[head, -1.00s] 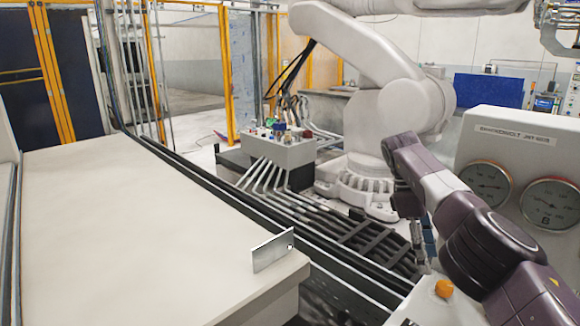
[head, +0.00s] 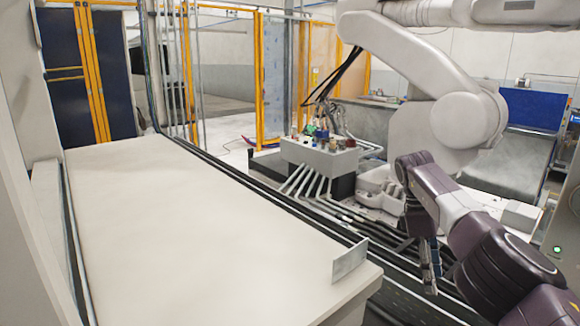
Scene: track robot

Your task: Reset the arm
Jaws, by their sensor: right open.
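My right arm, dark purple with a pale band, comes in from the lower right. My right gripper (head: 430,283) hangs at its end, pointing down beside the dark cable track. It is open with nothing seen between its fingers, though it shows small. My left arm and left gripper are not in view.
A long cream bench (head: 200,235) fills the left and centre, its top bare except for a small upright metal plate (head: 350,261) at the near right corner. Behind my right arm stand a large white industrial robot (head: 440,90) and a grey connector box (head: 318,158). Yellow-framed fencing (head: 260,80) lies farther back.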

